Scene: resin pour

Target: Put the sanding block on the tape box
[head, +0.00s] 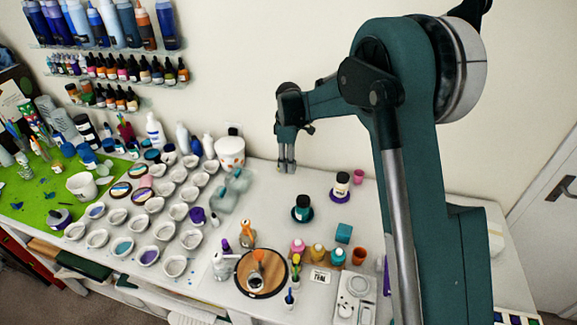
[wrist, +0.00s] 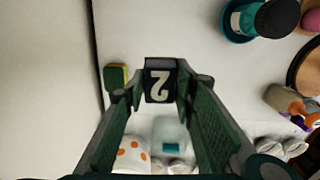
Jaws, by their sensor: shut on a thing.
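My gripper (head: 287,168) is above the back of the white table, near the wall, with its fingers pointing down. In the wrist view my gripper (wrist: 160,84) is shut on a dark block (wrist: 160,90) with a pale figure like a 2. This may be the sanding block, but I cannot be sure. The block is too small to make out in the head view. A small white box (head: 320,276) with dark lettering is at the table's front middle. It may be the tape box; I cannot read the lettering surely.
A yellow-and-green block (wrist: 116,77) shows beside the gripper in the wrist view. An orange-dotted white pot (head: 230,152) stands left of my gripper. A dark jar (head: 302,208), a teal cube (head: 343,233) and several small bottles stand to the right and front. White table shows between them.

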